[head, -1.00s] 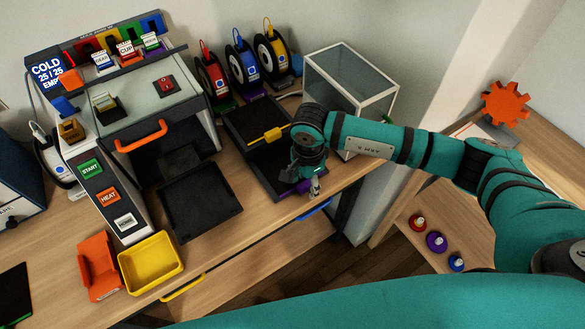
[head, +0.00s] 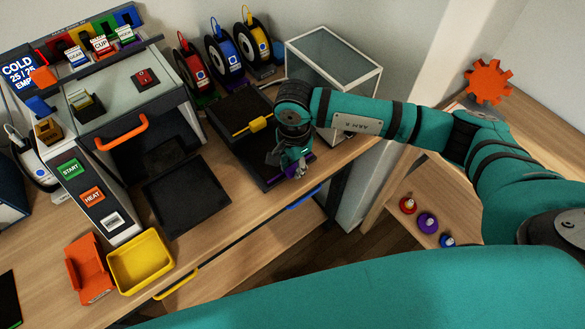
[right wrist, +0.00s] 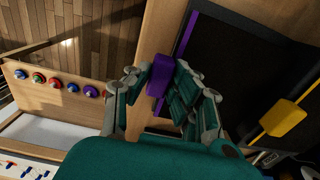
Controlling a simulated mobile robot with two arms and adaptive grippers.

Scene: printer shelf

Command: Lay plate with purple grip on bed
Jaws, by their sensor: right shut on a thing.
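The plate with the purple grip is a dark flat plate with a purple front edge; it lies low at the desk's front edge in the head view, partly under my arm. My right gripper (head: 297,172) is shut on its purple grip (right wrist: 160,75), which sits between the fingers in the right wrist view. The dark plate surface (right wrist: 222,55) extends beyond the grip there. I cannot tell whether the plate is lifted. A black square panel (head: 187,195), apparently the bed, sticks out in front of the printer (head: 130,105). My left gripper is not in view.
A yellow grip (head: 257,124) marks another dark plate beside the held one. A glass-sided box (head: 335,75) stands behind my right arm. Spools (head: 225,55) line the wall. A yellow tray (head: 141,262) and an orange holder (head: 88,268) sit at the front left.

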